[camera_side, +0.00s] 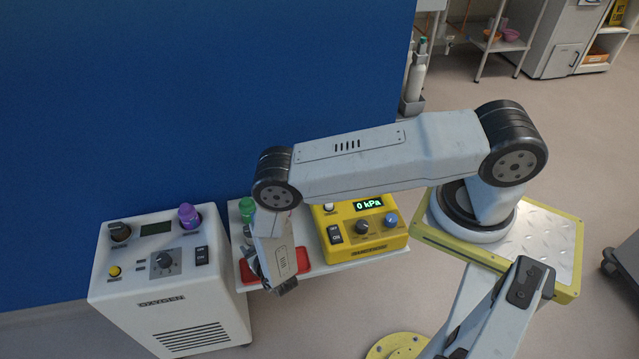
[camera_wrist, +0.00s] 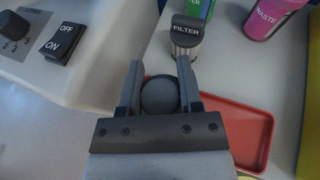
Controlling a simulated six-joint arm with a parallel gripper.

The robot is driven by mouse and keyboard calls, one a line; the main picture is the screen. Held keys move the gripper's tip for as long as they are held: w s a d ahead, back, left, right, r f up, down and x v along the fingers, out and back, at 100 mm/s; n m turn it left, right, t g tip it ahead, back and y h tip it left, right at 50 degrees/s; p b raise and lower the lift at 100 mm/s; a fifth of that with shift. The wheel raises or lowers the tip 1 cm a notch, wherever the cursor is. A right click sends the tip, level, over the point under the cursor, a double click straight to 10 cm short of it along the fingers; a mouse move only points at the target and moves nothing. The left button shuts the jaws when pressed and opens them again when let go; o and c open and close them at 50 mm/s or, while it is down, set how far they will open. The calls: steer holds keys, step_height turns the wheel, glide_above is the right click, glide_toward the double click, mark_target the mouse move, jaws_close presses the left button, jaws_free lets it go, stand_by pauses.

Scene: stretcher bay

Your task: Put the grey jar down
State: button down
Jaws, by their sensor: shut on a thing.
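The grey jar (camera_wrist: 160,96) shows in the wrist view as a dark, round top between the two fingers of my gripper (camera_wrist: 160,66). My gripper is shut on it. In the wrist view the jar lies in front of the left end of a red tray (camera_wrist: 245,133). Whether its base touches anything is hidden. In the side view the red tray (camera_side: 302,261) is partly covered by my wrist, and I cannot make out the jar there.
A FILTER jar (camera_wrist: 187,38), a green bottle (camera_wrist: 197,8) and a pink WASTE bottle (camera_wrist: 274,14) stand near the tray. The white oxygen unit (camera_side: 170,325) is left of it, the yellow kPa unit (camera_side: 362,235) right. A blue panel (camera_side: 200,100) rises behind.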

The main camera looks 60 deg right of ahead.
steer(key=shift+f, duration=0.1)
steer(key=shift+c, duration=1.4)
jaws_free()
steer(key=v, duration=1.2)
steer(key=shift+a, duration=0.1)
